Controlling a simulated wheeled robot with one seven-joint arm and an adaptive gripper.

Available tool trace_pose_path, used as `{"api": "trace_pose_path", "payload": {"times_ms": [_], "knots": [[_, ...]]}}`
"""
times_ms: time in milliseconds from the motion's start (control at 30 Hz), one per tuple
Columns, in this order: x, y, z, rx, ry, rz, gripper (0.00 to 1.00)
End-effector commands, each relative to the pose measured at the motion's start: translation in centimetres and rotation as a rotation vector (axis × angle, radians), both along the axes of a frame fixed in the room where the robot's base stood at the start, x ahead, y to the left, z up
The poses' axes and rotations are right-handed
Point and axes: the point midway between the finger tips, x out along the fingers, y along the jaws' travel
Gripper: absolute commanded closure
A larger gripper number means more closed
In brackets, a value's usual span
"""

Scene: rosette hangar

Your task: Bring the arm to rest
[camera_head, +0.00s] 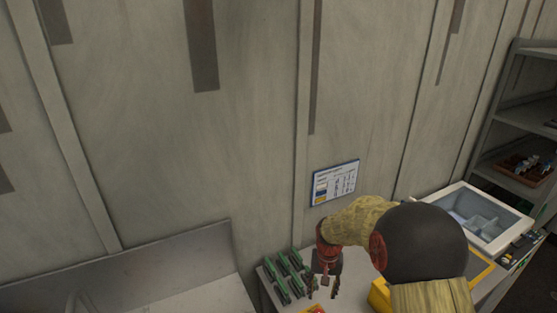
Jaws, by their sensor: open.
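My arm comes up from the bottom right and bends over the work table (345,265). Its end reaches down to the left, and my gripper (322,290) points down just above or at the table near its left part. The two dark fingertips are apart, with nothing visible between them. The arm's large dark joint hides much of the table's middle. Whether the fingertips touch the table cannot be told.
A rack of green boards (288,273) stands close to the left of my gripper. A yellow object (380,295) is partly hidden by my arm. A white bin (478,215) stands to the right. Shelves (525,115) rise at the far right. A chart (335,183) hangs on the wall.

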Motion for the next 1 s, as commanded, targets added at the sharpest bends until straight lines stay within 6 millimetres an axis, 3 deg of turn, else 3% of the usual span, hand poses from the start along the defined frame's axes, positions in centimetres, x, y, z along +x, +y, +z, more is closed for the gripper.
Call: {"api": "trace_pose_path", "payload": {"times_ms": [167, 433, 700, 1000], "knots": [[-4.3, 0.0, -0.9, 0.003, 0.085, 0.066, 0.55], [-10.7, -0.1, 4.5, 0.007, 0.071, 0.156, 0.55], [-17.5, -0.1, 9.6, -0.004, -0.052, 0.222, 0.55], [-24.8, -0.2, 11.9, -0.031, -0.259, 0.252, 0.55]]}}
